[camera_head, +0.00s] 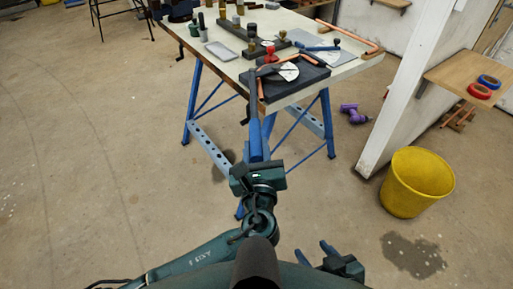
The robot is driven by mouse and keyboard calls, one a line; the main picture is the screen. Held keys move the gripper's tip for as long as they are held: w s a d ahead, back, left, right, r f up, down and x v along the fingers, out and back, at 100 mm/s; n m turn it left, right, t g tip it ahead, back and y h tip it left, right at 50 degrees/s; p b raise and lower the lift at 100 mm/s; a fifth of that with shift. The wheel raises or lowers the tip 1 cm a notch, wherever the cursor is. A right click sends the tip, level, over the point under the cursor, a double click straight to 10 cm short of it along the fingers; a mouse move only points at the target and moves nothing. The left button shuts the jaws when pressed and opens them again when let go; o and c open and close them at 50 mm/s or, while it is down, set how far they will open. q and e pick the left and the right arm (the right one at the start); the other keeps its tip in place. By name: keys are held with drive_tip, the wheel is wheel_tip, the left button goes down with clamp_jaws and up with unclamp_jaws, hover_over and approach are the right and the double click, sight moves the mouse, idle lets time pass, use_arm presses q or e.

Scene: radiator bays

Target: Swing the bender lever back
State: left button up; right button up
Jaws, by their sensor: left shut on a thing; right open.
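The pipe bender stands on a dark block (300,82) at the near corner of the workbench, with a pale round dial (288,72) and a red knob (270,52). Its lever (256,138) has a dark arm and a blue grip, and sticks out past the bench edge towards me. My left gripper (256,164) is shut on the end of the blue grip; its fingers are hard to tell from it. A copper pipe (260,88) shows beside the lever arm at the bender. My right gripper (327,248) is open and empty, low at the bottom of the picture.
The workbench (222,62) stands on blue trestles (193,105) and carries a grey tray (221,51), a bent copper pipe (362,47) and small tools. A yellow bucket (417,183) stands right by a white partition (395,100). A purple tool (352,113) lies on the floor.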

use_arm(q)
clamp_jaws()
drive_tip(key=shift+a, duration=0.15)
